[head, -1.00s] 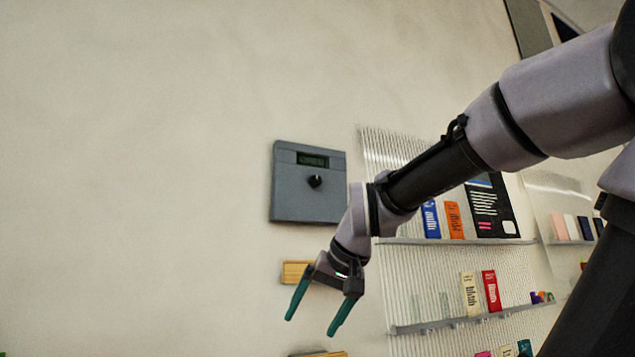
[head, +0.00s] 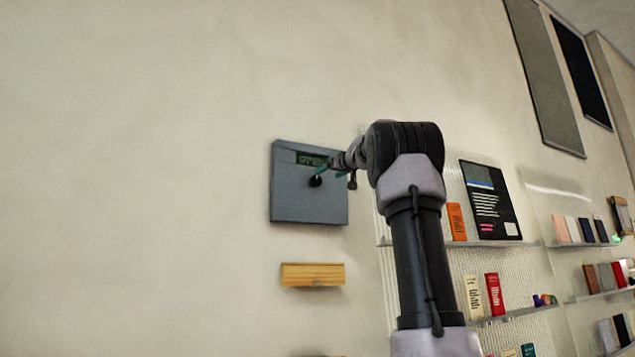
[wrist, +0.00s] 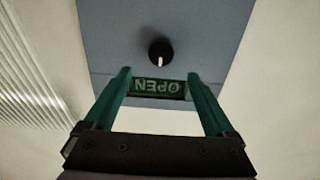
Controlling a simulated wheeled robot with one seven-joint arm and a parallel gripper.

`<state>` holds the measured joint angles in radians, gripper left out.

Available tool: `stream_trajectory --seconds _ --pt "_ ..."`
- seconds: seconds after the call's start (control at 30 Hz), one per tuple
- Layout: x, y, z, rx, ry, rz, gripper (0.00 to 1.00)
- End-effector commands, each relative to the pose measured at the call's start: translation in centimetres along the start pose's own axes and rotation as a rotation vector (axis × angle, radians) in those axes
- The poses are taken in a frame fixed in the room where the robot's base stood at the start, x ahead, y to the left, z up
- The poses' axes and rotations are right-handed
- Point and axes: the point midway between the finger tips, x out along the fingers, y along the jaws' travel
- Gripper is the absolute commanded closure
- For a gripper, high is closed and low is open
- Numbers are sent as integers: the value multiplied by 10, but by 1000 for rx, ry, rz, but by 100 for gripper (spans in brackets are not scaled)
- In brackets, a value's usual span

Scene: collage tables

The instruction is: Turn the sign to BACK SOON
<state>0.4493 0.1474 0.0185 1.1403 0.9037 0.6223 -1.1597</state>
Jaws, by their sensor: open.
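The sign is a grey wall box (head: 290,207) with a small dark display window (head: 308,158) and a black knob (head: 315,181) below it. In the wrist view the window (wrist: 158,88) reads OPEN in green, upside down in that picture. The knob (wrist: 160,51) there has a white pointer mark and stands beyond the fingertips. My gripper (wrist: 157,76) is open and empty, with its two green fingers on either side of the window. In the head view my gripper (head: 335,171) is at the right part of the box, close to the knob. I cannot tell whether the fingers touch the box.
A wooden ledge (head: 312,275) is on the wall below the box. Ribbed shelves with books (head: 493,293) and a black poster (head: 490,200) stand to the right, behind my arm. The wall left of the box is bare.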

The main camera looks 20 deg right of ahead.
Motion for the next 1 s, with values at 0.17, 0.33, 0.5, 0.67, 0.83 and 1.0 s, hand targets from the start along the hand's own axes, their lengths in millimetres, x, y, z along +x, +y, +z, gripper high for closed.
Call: stream_trajectory --seconds 0.17,0.33,0.5,0.67,0.83,1.0 --pt "34 -1 3 1 -3 -4 10" --pt "66 -2 2 0 -2 -3 10" --pt "87 -1 2 2 -2 -3 10" --pt "96 -2 2 1 -2 -2 10" --pt "98 -2 1 2 -2 -2 10" --pt "98 -2 1 2 -2 -2 18"
